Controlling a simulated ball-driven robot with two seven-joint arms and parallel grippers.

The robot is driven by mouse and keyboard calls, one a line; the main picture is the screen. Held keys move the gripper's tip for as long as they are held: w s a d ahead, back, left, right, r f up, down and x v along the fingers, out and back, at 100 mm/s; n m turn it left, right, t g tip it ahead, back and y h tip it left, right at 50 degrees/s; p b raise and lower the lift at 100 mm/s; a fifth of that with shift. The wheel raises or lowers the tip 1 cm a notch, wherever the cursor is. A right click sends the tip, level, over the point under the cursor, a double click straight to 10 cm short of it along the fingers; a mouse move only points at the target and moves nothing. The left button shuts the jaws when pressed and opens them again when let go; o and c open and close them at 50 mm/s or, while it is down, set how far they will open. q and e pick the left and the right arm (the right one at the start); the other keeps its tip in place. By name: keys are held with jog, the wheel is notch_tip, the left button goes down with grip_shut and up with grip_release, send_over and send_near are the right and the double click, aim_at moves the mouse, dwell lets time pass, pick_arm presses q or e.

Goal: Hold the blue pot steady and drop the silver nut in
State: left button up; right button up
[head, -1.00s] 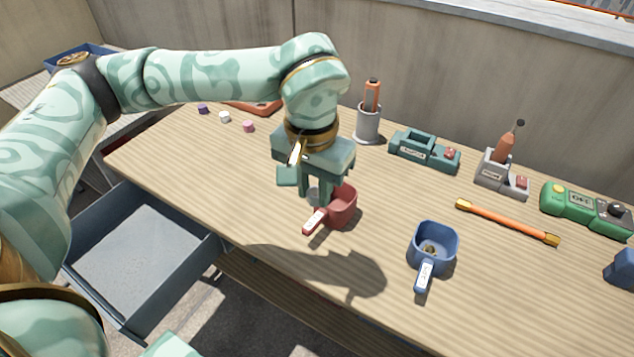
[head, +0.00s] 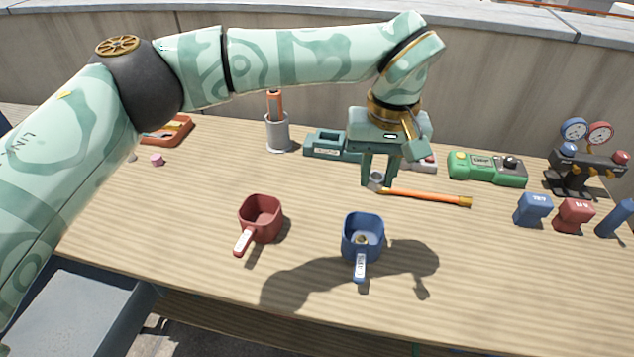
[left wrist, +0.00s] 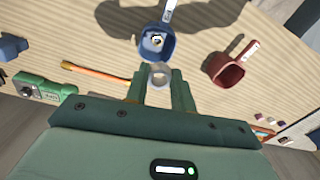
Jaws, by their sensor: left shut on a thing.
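The blue pot (head: 349,240) stands upright on the table, its handle toward me, with a small brass-coloured piece (head: 361,239) inside. In the left wrist view the blue pot (left wrist: 147,52) is just beyond the fingertips. My left gripper (head: 377,178) is shut on the silver nut (head: 376,183), a pale ring between its fingers. The nut also shows in the left wrist view (left wrist: 159,75). In the head view gripper and nut appear above and behind the blue pot, apart from it. No gripper touches the pot. My right gripper is not in view.
The red pot (head: 262,232) stands left of the blue pot. An orange rod (head: 430,196) lies behind. A grey cup with an orange tool (head: 278,132), a teal holder (head: 330,145) and a green box (head: 485,169) line the back. Blue and red blocks stand right. The front table is clear.

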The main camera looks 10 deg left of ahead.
pick_arm(q)
notch_tip(320, 180, down, 11)
jog(key=w+n, duration=0.1)
jog(key=w, duration=0.1)
jog(key=shift+a+n, duration=0.25)
jog(key=shift+n, duration=0.15)
notch_tip(320, 180, up, 12)
jog(key=shift+f, duration=0.1)
dwell(0.6)
